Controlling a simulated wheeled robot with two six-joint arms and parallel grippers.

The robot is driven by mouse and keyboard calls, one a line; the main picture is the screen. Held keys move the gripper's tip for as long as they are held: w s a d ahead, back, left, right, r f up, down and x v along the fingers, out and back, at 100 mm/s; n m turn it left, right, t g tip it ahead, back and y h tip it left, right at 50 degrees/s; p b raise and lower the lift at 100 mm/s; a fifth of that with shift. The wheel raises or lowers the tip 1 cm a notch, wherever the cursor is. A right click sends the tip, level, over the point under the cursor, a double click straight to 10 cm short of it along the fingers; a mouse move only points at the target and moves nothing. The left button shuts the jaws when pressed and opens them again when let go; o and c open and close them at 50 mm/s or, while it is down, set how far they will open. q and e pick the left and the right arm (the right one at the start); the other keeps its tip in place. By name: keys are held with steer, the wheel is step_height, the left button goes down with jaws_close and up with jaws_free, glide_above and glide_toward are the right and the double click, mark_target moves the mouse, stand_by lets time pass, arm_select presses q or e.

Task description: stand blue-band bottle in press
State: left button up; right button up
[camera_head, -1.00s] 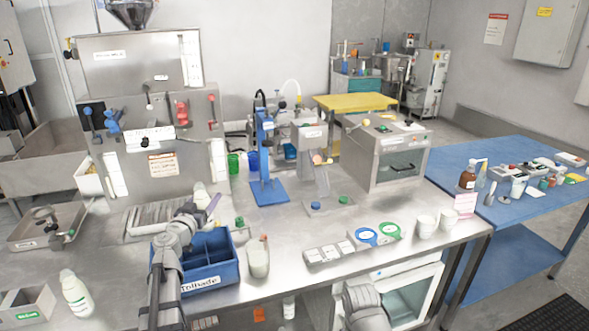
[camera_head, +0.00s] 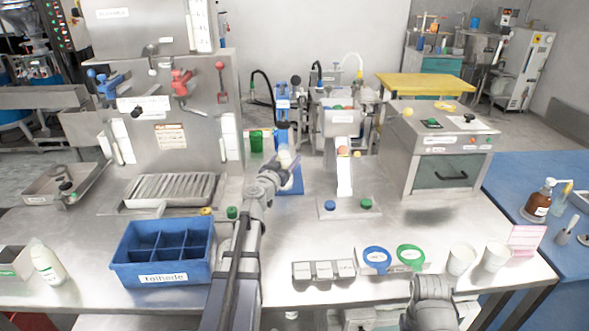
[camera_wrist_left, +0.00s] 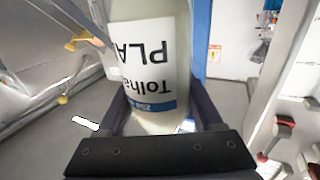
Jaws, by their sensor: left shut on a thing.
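The blue-band bottle (camera_wrist_left: 150,60) is pale, with a white label and a blue band. It fills the middle of the left wrist view. My left gripper (camera_wrist_left: 162,100) is shut on it, one finger each side. In the head view the left gripper (camera_head: 280,166) reaches to the blue press (camera_head: 297,180), in front of its upright. The bottle (camera_head: 287,158) shows only as a small pale part there. The press upright also shows behind the bottle in the left wrist view (camera_wrist_left: 201,40). I cannot tell whether the bottle touches the press base. My right gripper is out of view.
A blue divided tray (camera_head: 163,280) stands left of my arm, with another white bottle (camera_head: 46,263) farther left. A steel stand (camera_head: 345,205) and a boxy machine (camera_head: 440,150) are right of the press. White cups (camera_head: 461,260) stand at the front right.

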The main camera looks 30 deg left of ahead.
arm_select(q)
steer(key=w+a+f+n+g+y+b, duration=0.1)
steer(key=w+a+f+n+y+b, duration=0.1)
steer(key=w+f+n+y+b, duration=0.1)
step_height(320, 180, down, 2)
steer(key=shift+a+f+y+b, duration=0.15)
steer(key=shift+y+b, duration=0.3)
steer(key=shift+y, duration=0.65)
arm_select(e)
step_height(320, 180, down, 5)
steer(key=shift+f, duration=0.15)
arm_select(q)
steer(key=shift+w+a, duration=0.1)
steer(key=shift+w, duration=0.1)
steer(key=shift+s+a+f+b+x, duration=0.1)
steer(key=shift+a+f+b+x, duration=0.15)
steer(key=shift+x, duration=1.25)
steer(key=shift+s+a+f+b+x, duration=0.1)
steer(key=shift+a+f+b+x, duration=0.15)
steer(key=shift+x, duration=1.25)
steer(key=shift+s+a+f+b+x, duration=0.1)
steer(key=shift+a+f+b+x, duration=0.15)
steer(key=shift+x, duration=1.25)
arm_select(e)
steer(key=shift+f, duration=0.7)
arm_select(q)
steer(key=shift+d, duration=0.15)
